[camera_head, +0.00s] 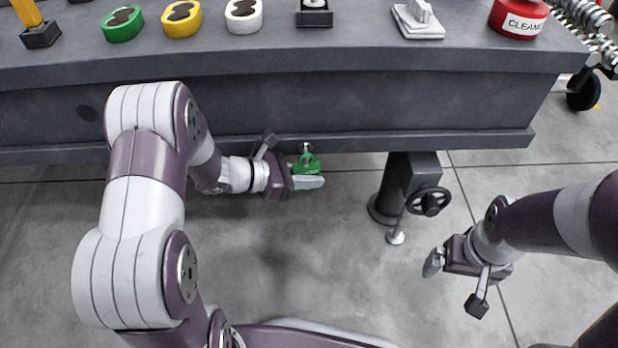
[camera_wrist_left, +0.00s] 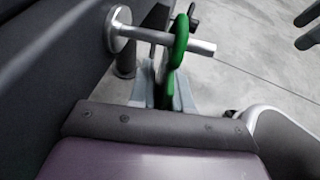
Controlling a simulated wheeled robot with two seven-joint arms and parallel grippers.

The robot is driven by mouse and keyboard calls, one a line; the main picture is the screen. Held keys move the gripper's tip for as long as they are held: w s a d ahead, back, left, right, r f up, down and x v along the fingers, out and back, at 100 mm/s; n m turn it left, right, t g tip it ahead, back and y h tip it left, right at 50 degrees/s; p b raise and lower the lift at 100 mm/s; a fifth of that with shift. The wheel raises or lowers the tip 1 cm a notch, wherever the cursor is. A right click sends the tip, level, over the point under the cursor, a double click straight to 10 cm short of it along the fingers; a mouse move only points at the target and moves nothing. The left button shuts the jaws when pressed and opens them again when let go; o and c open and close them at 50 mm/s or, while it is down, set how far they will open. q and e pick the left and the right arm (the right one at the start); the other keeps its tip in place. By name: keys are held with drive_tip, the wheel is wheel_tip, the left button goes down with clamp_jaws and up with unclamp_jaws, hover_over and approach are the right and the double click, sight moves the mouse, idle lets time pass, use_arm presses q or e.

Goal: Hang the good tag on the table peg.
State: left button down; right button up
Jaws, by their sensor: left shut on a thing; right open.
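The green tag (camera_head: 307,165) is held in my left gripper (camera_head: 318,182) just off the table's front face. The tag also shows edge-on in the left wrist view (camera_wrist_left: 180,42), above the shut fingers. The metal table peg (camera_wrist_left: 150,35) sticks out from a round base on the table front, and its end shows on the far side of the tag. The peg looks to pass through the tag's loop, but the edge-on view hides the hole. In the head view the peg (camera_head: 306,148) shows just above the tag. My right gripper (camera_head: 433,263) is open, empty and low at the right.
The grey table (camera_head: 300,105) spans the view. A handwheel (camera_head: 428,201) is on the table leg (camera_head: 408,180).

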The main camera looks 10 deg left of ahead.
idle(0.4)
use_arm(q)
drive_tip(key=c, duration=1)
unclamp_jaws()
drive_tip(key=shift+a, duration=0.1)
drive_tip(key=shift+s+a+r, duration=0.1)
drive_tip(key=shift+a+r, duration=0.1)
drive_tip(key=shift+r, duration=0.05)
drive_tip(key=p+v, duration=0.5)
drive_tip(key=v, duration=0.7)
drive_tip(key=shift+f+p, duration=0.15)
drive_tip(key=shift+p, duration=0.15)
drive_tip(key=shift+a, duration=0.1)
